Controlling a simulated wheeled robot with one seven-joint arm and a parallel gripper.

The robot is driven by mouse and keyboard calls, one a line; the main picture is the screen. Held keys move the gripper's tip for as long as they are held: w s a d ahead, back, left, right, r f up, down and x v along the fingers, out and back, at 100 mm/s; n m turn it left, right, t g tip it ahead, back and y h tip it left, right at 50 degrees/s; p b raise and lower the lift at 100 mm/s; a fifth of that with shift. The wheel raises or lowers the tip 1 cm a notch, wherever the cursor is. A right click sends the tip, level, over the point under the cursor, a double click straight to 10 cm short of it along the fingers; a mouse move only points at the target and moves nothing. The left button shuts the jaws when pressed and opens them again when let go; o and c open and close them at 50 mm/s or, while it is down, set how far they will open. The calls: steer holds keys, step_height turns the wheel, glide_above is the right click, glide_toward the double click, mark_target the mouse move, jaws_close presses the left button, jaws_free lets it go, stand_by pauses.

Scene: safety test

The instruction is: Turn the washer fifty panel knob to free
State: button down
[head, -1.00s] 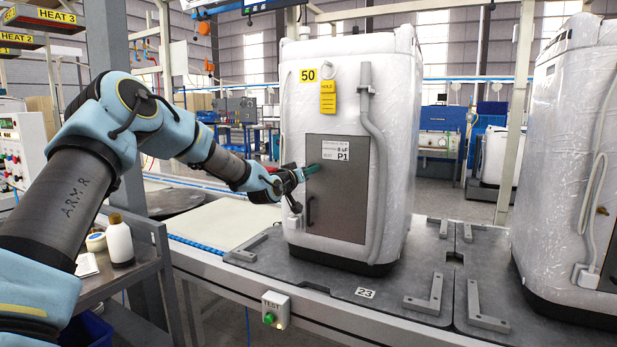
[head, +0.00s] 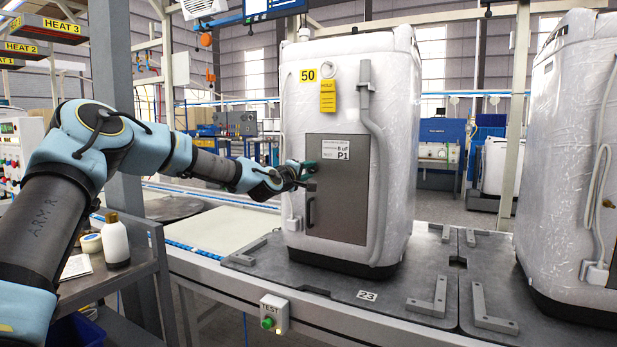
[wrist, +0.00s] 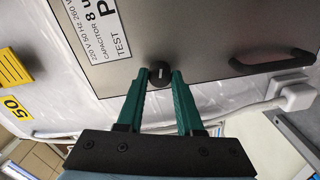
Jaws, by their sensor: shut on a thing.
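The washer (head: 385,220) numbered 50 stands wrapped in clear film, with a grey panel (head: 345,205) low on its front. The panel's small round black knob (wrist: 160,74) shows in the wrist view, with a short pale mark on its face. My gripper (wrist: 159,80) has its green fingertips on both sides of the knob and is shut on it. In the head view my gripper (head: 308,171) is at the panel's upper left edge and hides the knob. The panel looks closed. Its black handle (wrist: 272,63) is apart from my fingers.
Another wrapped washer (head: 565,160) stands at right. A TEST box (head: 273,313) is on the line's front edge. A white bottle (head: 115,243) stands on the cart at left.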

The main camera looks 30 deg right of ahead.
steer(key=shift+n+b, duration=0.7)
steer(key=shift+n, duration=0.8)
steer(key=c, duration=0.5)
jaws_free()
steer(key=shift+c, duration=0.2)
steer(key=shift+a, duration=0.15)
steer(key=b+v, duration=0.1)
steer(key=v, duration=0.9)
steer(key=shift+s+a, duration=0.15)
steer(key=shift+a, duration=0.1)
